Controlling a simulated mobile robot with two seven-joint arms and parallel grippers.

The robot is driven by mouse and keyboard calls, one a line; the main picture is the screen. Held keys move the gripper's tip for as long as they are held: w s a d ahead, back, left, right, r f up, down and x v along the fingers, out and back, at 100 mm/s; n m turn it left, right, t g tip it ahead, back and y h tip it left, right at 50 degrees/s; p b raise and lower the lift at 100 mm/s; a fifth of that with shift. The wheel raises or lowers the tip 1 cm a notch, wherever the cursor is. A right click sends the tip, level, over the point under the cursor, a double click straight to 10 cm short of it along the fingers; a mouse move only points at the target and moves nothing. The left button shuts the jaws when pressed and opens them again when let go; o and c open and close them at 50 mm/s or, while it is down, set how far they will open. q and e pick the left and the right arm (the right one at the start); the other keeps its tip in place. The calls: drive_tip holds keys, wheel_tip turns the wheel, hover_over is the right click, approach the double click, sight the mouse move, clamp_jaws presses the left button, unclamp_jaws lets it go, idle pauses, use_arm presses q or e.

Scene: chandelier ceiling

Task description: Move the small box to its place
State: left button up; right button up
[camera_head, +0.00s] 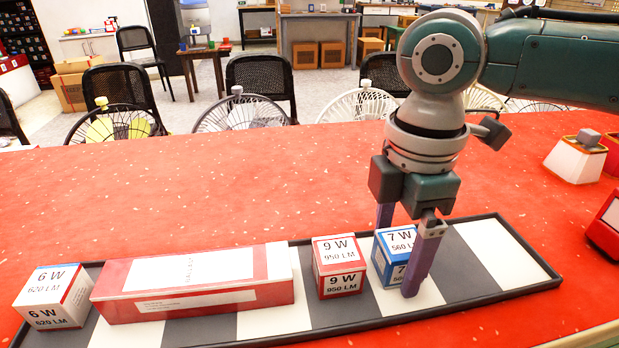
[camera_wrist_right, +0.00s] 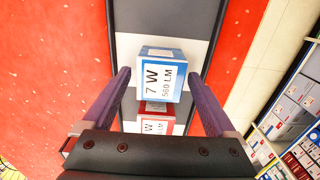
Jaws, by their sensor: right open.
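Several boxes stand on a black-rimmed tray (camera_head: 540,280) with grey and white stripes. The small blue and white box marked 7 W 560 LM (camera_head: 385,262) is at the right of the row. My right gripper (camera_head: 398,255) is open, its purple fingers on either side of this box. In the right wrist view the 7 W box (camera_wrist_right: 162,75) lies between and slightly beyond the fingertips, with gaps visible at both sides. To its left in the head view is a red and white 9 W box (camera_head: 338,267). My left gripper is not in view.
A long red and white box (camera_head: 195,283) and a 6 W box (camera_head: 55,297) stand further left on the tray. The tray's right end is bare. A white and red object (camera_head: 576,160) stands on the red table (camera_head: 250,185) at right. Chairs line the far edge.

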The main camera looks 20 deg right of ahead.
sight(398, 243)
wheel_tip(398, 243, up, 12)
drive_tip(key=p, duration=0.3)
drive_tip(key=s+a+f, duration=0.1)
drive_tip(key=a+f, duration=0.1)
drive_tip(key=s+a+f+m+y, duration=0.1)
drive_tip(key=s+a+f, duration=0.1)
drive_tip(key=a, duration=0.1)
drive_tip(key=s+a+f+t+y, duration=0.1)
drive_tip(key=a, duration=0.2)
drive_tip(key=shift+s+a+f+m, duration=0.2)
drive_tip(key=shift+f+m, duration=0.1)
drive_tip(key=shift+f, duration=0.1)
drive_tip(key=s+a+m, duration=0.1)
drive_tip(key=s+f+m+t, duration=0.1)
drive_tip(key=s+a+f+m+y, duration=0.1)
drive_tip(key=shift+s+a+m+t, duration=0.3)
drive_tip(key=shift+s, duration=0.05)
drive_tip(key=s+d+f+m+t+h, duration=0.1)
drive_tip(key=s+d+m+h, duration=0.1)
drive_tip(key=s+d+m, duration=0.6)
drive_tip(key=shift+f+h, duration=0.25)
drive_tip(key=shift+h, duration=0.15)
wheel_tip(398, 243, up, 53)
drive_tip(key=p, duration=5.3)
drive_tip(key=shift+a, duration=0.1)
